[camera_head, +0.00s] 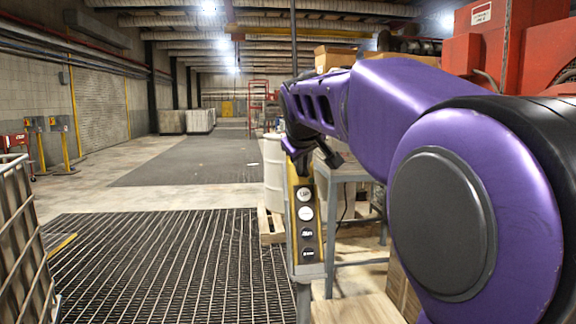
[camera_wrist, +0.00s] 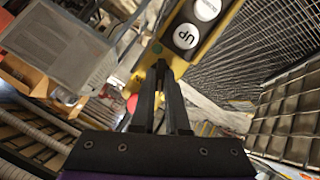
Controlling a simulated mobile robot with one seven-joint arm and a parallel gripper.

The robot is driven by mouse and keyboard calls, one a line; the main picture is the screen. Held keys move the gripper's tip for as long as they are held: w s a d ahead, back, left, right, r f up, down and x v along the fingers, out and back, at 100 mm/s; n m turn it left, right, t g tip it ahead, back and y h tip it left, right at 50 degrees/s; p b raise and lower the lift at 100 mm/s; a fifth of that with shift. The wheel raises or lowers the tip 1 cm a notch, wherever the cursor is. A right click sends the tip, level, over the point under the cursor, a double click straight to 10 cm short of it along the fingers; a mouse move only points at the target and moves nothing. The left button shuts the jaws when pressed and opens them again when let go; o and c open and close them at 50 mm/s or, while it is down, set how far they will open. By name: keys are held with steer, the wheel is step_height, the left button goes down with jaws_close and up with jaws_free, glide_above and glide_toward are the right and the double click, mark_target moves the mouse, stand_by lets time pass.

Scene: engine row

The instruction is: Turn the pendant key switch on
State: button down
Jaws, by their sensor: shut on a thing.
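The yellow pendant (camera_head: 293,192) hangs upright in the middle of the head view, with a column of round white and dark buttons. In the wrist view the pendant (camera_wrist: 222,18) runs diagonally, its UP button (camera_wrist: 187,36) near my fingers. My gripper (camera_wrist: 162,70) has its two dark fingers drawn together at the fingertips, against the pendant's end beyond the UP button. It is shut on the key switch there, which the fingertips hide, so I cannot tell the key's angle. In the head view my arm covers the pendant's top.
A grey workbench (camera_head: 343,171) stands close behind and right of the pendant, with a white drum (camera_head: 274,172) beyond. A wire-caged container (camera_head: 22,235) stands at the left edge. The floor grating (camera_head: 165,265) between is clear. Red machinery (camera_head: 478,45) rises at upper right.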

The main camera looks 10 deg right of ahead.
steer(key=shift+r+m, duration=0.1)
steer(key=shift+m, duration=0.2)
steer(key=m, duration=0.1)
steer(key=m+y+p, duration=0.1)
steer(key=m+p, duration=0.1)
steer(key=m, duration=0.1)
steer(key=shift+d+y, duration=0.25)
steer(key=shift+y, duration=0.05)
steer(key=m+y, duration=0.1)
steer(key=m, duration=0.1)
steer(key=m+y, duration=0.1)
steer(key=m, duration=0.2)
steer(key=shift+d, duration=0.15)
steer(key=shift+m, duration=0.3)
stand_by(0.5)
steer(key=c, duration=0.9)
jaws_free()
